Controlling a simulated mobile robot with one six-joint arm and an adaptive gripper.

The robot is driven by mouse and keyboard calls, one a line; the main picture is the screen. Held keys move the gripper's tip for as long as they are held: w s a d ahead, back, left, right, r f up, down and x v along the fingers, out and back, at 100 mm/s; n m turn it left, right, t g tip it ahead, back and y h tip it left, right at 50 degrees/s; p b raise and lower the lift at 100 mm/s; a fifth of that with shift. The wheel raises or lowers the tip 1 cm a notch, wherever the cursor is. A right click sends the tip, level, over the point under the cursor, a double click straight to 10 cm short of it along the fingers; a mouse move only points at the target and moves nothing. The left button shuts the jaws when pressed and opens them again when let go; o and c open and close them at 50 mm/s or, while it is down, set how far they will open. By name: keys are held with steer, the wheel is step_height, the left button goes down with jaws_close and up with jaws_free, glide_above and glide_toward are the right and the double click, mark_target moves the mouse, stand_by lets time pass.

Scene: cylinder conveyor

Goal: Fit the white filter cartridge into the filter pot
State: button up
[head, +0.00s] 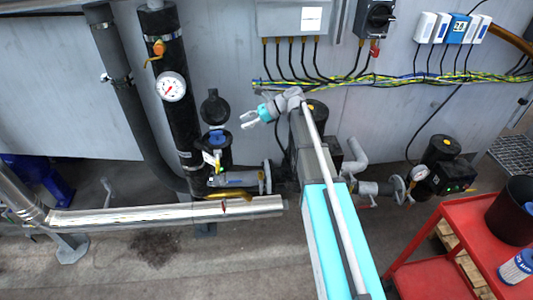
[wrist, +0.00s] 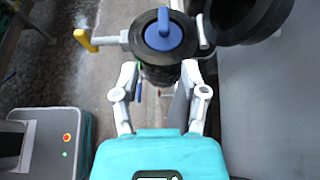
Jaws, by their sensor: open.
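The filter pot (head: 219,158) is a black upright housing on the pipework at centre left; its black round lid (head: 214,106) stands open behind it. A blue round cap with a handle (head: 217,138) sits in the pot's mouth; it also shows in the wrist view (wrist: 163,32). What is under the cap is hidden. My gripper (head: 246,119) is open and empty, up and right of the pot. In the wrist view its fingers (wrist: 160,72) are spread, with the pot beyond them.
The red cart (head: 440,225) carries a black bin (head: 513,210). A dark pipe with a gauge (head: 171,87) and an orange-handled valve (head: 157,50) stands left of the pot. A black pump (head: 440,165) is at right. Cables (head: 350,82) run along the wall behind my gripper.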

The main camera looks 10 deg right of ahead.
steer(key=s+d+f+n+h, duration=0.3)
steer(key=s+n, duration=0.3)
steer(key=s, duration=0.2)
steer(key=s+d+f+n+h, duration=0.3)
steer(key=s+f+n+h, duration=0.1)
steer(key=s, duration=0.4)
steer(key=s+d+f+n+h, duration=0.4)
steer(key=s+n+h, duration=0.2)
steer(key=s+n, duration=0.2)
steer(key=shift+s, duration=0.55)
steer(key=shift+d, duration=0.1)
steer(key=shift+r+p, duration=1.65)
